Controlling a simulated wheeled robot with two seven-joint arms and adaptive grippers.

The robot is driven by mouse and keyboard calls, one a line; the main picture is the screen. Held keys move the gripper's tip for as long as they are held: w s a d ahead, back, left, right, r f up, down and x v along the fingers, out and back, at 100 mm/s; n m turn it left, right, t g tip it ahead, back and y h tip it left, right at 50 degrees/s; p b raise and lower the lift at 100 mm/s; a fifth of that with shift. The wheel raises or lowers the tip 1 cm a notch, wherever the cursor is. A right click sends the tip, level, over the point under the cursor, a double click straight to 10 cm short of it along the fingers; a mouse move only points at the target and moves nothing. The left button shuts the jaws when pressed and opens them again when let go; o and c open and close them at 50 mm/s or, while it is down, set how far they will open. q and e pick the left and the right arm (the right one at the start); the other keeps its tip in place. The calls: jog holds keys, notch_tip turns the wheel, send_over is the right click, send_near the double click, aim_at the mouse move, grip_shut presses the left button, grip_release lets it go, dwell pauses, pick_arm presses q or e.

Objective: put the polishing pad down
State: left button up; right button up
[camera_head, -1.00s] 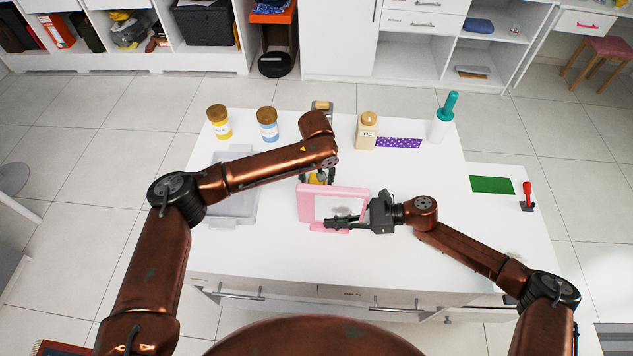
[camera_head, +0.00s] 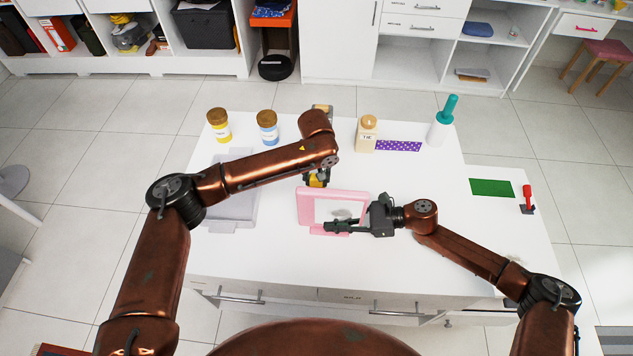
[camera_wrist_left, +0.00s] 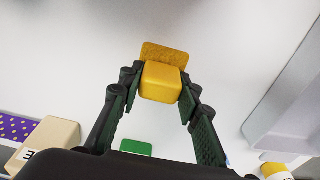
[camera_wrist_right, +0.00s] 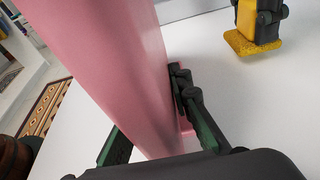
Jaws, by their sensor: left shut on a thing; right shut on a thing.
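The polishing pad (camera_wrist_left: 163,84) is a yellow block with a wider, rough yellow sponge layer. My left gripper (camera_wrist_left: 160,92) is shut on its block. In the head view the pad (camera_head: 317,182) shows just behind the pink-framed mirror (camera_head: 303,208), mostly under my left arm. In the right wrist view the pad (camera_wrist_right: 253,43) hangs sponge side down, close above the white table; I cannot tell whether it touches. My right gripper (camera_head: 347,228) is shut on the mirror's pink frame, which stands upright. The frame fills much of the right wrist view (camera_wrist_right: 105,60).
A grey tray (camera_head: 243,210) lies left of the mirror. Yellow and blue jars (camera_head: 268,128), a beige bottle (camera_head: 366,135), a purple dotted cloth (camera_head: 398,145) and a teal-topped white bottle (camera_head: 440,128) stand behind. A green cloth (camera_head: 492,187) lies right. The front table is clear.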

pick_arm(q)
notch_tip(320, 180, up, 9)
jog(key=shift+f, duration=0.2)
jog(key=shift+r, duration=0.1)
dwell(0.6)
notch_tip(320, 180, down, 10)
dwell(0.7)
jog(key=shift+f, duration=0.2)
jog(key=o, duration=1.1)
jog(key=shift+c, duration=0.2)
